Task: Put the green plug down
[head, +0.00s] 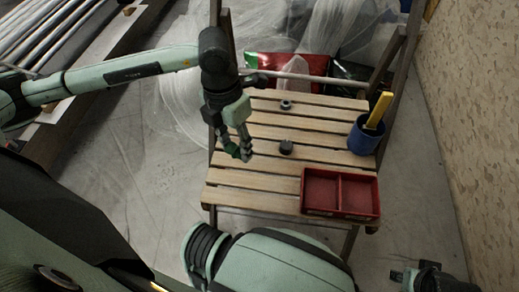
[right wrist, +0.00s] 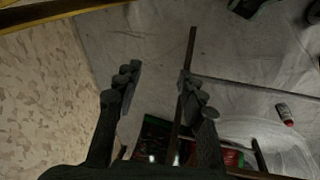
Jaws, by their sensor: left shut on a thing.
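My left gripper (head: 239,151) is in the head view, above the left part of a slatted wooden seat (head: 262,180). It is shut on the green plug (head: 232,153), a small dark green piece at its fingertips, mostly hidden by the fingers. The plug looks held above the slats; the exact gap is hard to tell. My right gripper is at the bottom right of the head view, and its fingers (right wrist: 160,88) stand apart and empty in the right wrist view.
On the seat are a dark round piece (head: 286,148), a grey ring-like piece (head: 286,105), a red two-compartment tray (head: 340,214) and a blue cup (head: 362,137) holding a yellow bar (head: 379,110). Bare slats lie between the left gripper and the tray. A patterned wall (head: 470,130) stands right.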

